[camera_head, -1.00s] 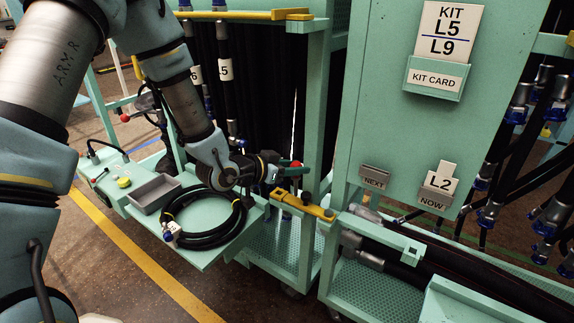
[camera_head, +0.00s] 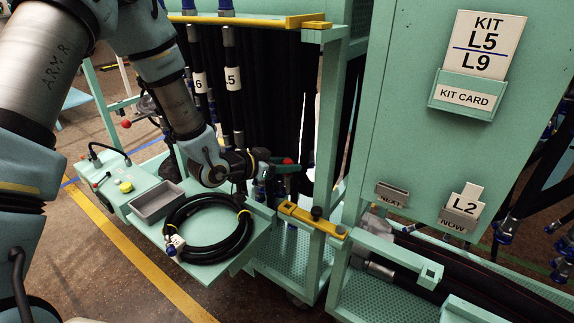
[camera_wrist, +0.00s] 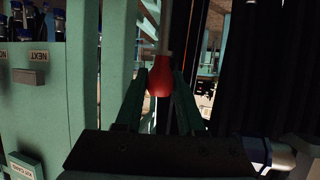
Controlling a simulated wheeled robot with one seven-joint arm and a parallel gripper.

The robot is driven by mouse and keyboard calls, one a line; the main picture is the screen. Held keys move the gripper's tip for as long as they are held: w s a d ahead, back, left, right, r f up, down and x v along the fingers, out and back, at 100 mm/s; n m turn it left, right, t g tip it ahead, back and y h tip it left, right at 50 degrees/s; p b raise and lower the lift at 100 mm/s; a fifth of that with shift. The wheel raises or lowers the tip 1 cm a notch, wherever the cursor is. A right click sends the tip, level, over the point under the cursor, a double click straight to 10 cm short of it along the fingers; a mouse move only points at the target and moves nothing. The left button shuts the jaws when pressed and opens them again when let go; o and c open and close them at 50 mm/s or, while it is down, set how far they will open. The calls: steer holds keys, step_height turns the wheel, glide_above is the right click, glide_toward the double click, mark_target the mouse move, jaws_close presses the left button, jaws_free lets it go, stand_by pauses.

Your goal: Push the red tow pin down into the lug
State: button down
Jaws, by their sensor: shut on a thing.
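The red tow pin's head (camera_wrist: 160,76) sits between my two fingers in the wrist view, with a grey shaft running up the picture from it. In the head view only a small red part of the pin (camera_head: 288,161) shows at my gripper (camera_head: 284,167). My gripper is shut on it, above the yellow tow bar (camera_head: 302,217) that spans the carts.
A green shelf with a black hose coil (camera_head: 182,246) and a grey tray (camera_head: 150,206) lies below and left of my gripper. Dark hoses (camera_head: 272,80) hang close behind it. A green cart panel (camera_head: 405,130) with kit cards stands at the right.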

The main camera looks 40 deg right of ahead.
steer(key=shift+f+b, duration=4.55)
steer(key=shift+f, duration=0.8)
steer(key=shift+c, duration=2.2)
jaws_free()
steer(key=v, duration=1)
steer(key=shift+a+b, duration=0.4)
steer(key=shift+r, duration=0.1)
